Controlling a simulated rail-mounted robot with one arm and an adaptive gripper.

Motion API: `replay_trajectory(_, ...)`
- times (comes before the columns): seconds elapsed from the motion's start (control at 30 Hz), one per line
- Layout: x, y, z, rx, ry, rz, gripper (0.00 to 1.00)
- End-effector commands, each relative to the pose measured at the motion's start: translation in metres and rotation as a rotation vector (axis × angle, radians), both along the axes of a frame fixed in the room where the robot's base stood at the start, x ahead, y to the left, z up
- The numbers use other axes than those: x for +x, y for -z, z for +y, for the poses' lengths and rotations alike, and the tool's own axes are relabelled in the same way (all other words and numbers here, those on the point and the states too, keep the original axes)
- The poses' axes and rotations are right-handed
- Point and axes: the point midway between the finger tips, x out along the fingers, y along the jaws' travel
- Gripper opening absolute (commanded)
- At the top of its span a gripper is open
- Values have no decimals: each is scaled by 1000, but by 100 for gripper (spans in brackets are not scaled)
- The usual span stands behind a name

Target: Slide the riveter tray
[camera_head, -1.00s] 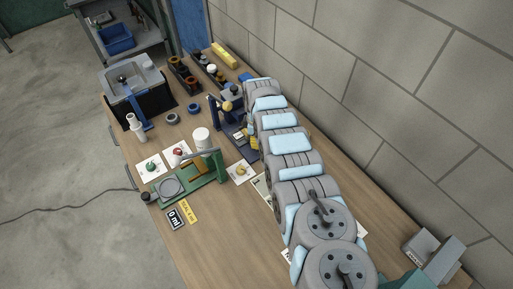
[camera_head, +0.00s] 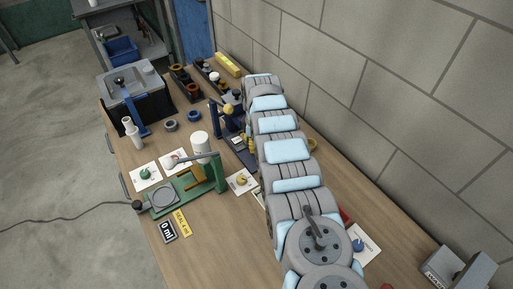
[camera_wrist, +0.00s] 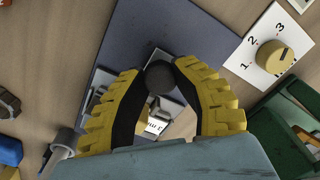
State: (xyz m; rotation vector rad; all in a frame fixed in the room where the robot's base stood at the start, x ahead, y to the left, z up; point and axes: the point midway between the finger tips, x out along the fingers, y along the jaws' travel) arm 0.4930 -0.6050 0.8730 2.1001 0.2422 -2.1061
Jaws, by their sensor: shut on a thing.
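The riveter is a dark blue stand (camera_head: 216,121) with a yellow ball on its lever, on the wooden bench beside my arm. Its long dark base plate (camera_wrist: 190,35) fills the upper middle of the wrist view. A dark round knob (camera_wrist: 160,78), seemingly on the riveter tray, sits between my yellow fingertips. My gripper (camera_wrist: 159,68) is shut on this knob, with its fingers bowed around it. Metal parts and a white label (camera_wrist: 156,126) show below the knob, between the fingers. The tray's outline is partly hidden by the fingers, and my arm hides much of the gripper in the head view.
A green press (camera_head: 186,190) stands left of the riveter. A card with a yellow dial (camera_head: 241,181) lies close to the riveter base and also shows in the wrist view (camera_wrist: 272,55). A white cylinder (camera_head: 200,144) stands nearby. A block wall borders the right.

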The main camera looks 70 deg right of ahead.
Motion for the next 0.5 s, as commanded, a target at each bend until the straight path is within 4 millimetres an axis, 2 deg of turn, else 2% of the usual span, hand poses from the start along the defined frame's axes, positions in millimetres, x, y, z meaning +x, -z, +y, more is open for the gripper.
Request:
replay_trajectory(0.17,1,1,-1,-4,0,-3,0)
replay_trajectory(0.2,1,1,-1,-4,0,-3,41)
replay_trajectory(0.27,1,1,-1,-3,-1,-3,58)
replay_trajectory(0.5,2,0,0,-2,-2,-3,60)
